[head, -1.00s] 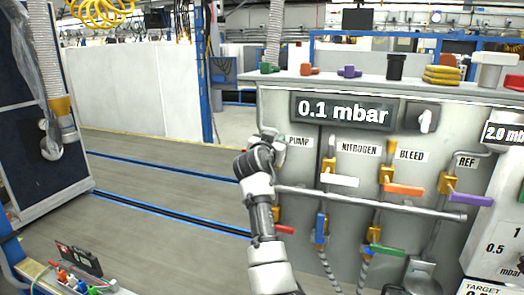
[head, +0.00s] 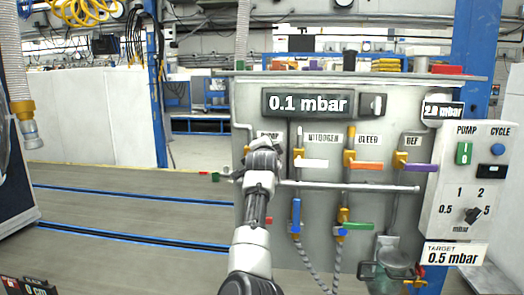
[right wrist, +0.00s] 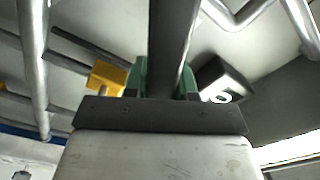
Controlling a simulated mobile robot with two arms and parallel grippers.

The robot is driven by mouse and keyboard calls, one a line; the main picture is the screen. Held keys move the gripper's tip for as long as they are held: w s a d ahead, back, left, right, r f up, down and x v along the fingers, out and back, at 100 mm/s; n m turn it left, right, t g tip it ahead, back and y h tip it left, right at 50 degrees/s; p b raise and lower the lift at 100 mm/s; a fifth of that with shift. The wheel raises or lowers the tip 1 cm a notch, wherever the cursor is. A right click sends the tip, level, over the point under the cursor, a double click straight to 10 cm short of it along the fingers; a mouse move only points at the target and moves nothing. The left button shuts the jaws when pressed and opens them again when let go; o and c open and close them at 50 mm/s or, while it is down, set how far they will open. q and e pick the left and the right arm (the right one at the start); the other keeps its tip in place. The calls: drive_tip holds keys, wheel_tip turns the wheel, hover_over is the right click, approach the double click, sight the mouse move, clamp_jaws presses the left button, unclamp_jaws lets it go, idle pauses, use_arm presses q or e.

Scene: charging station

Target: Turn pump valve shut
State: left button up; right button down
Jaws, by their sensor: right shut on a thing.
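The PUMP label (head: 270,135) is partly covered in the head view. My right arm hides most of the pump valve below it; a bit of yellow fitting (head: 246,150) shows beside my wrist. My right gripper (head: 262,160) is in front of this column, its fingertips unclear there. In the right wrist view, the green fingers of my right gripper (right wrist: 165,80) are shut around a grey bar (right wrist: 170,45). I cannot tell whether this is a valve handle or a pipe. A yellow fitting (right wrist: 107,76) lies just left of the fingers. My left gripper is not in view.
A long grey rail (head: 350,186) crosses the panel (head: 385,130) beside my arm. White (head: 312,163), orange (head: 367,165) and purple (head: 420,167) handles stand to the right. The display (head: 308,103) reads 0.1 mbar.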

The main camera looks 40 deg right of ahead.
drive_tip(key=shift+s+d+f+m, duration=0.1)
drive_tip(key=shift+f+m, duration=0.5)
drive_tip(key=shift+m, duration=0.35)
drive_tip(key=shift+s+d+f+m, duration=0.15)
drive_tip(key=shift+f+m, duration=0.4)
drive_tip(key=shift+m, duration=0.45)
drive_tip(key=shift+s+d+f+m, duration=0.1)
drive_tip(key=shift+f+m, duration=0.5)
drive_tip(key=shift+m, duration=0.35)
drive_tip(key=c, duration=1.4)
unclamp_jaws()
drive_tip(key=o, duration=0.5)
drive_tip(key=shift+w+f, duration=0.1)
drive_tip(key=shift+f, duration=0.1)
drive_tip(key=shift+a, duration=0.1)
